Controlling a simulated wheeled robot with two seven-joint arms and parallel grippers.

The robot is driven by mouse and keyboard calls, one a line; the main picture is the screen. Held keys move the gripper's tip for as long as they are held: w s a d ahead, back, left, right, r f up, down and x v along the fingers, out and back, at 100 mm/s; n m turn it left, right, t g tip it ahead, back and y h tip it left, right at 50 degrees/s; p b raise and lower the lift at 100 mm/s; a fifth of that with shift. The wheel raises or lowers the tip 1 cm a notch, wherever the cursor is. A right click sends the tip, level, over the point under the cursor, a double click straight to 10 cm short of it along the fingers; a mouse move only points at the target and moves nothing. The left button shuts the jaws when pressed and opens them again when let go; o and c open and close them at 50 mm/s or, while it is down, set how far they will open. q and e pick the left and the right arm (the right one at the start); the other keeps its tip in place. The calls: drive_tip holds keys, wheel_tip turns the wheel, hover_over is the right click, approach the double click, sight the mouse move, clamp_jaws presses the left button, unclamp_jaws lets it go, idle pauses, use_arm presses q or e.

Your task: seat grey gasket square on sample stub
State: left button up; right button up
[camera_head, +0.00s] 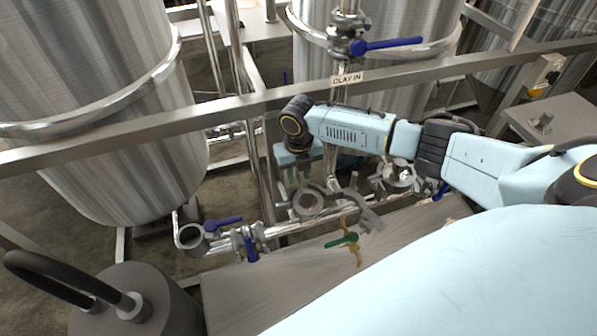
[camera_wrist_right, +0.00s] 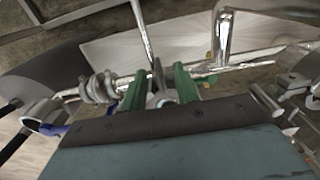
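My right gripper (camera_head: 306,184) hangs fingers-down over the pipework in the middle of the head view. In the right wrist view its two green fingers (camera_wrist_right: 160,80) stand apart. A flat grey ring (camera_head: 308,202), which looks like the gasket, is just below and between the fingers. A pale curved edge (camera_wrist_right: 158,99) shows between them in the wrist view; I cannot see contact. The open-topped pipe stub (camera_head: 190,237), apparently the sample stub, stands to the left with nothing visible on it. It also shows at the left of the wrist view (camera_wrist_right: 42,116). My left gripper is not in view.
Blue-handled valves (camera_head: 247,241) sit on the pipe right of the stub. Grey clamp-like parts (camera_head: 366,212) lie right of the ring. A green-handled clamp (camera_head: 342,241) is on the metal bench (camera_head: 238,290). A steel rail (camera_head: 220,112) and large tanks (camera_head: 85,95) stand behind.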

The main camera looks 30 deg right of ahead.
wheel_tip(320, 180, up, 13)
drive_tip(key=p, duration=0.1)
drive_tip(key=shift+r, duration=0.2)
idle(0.5)
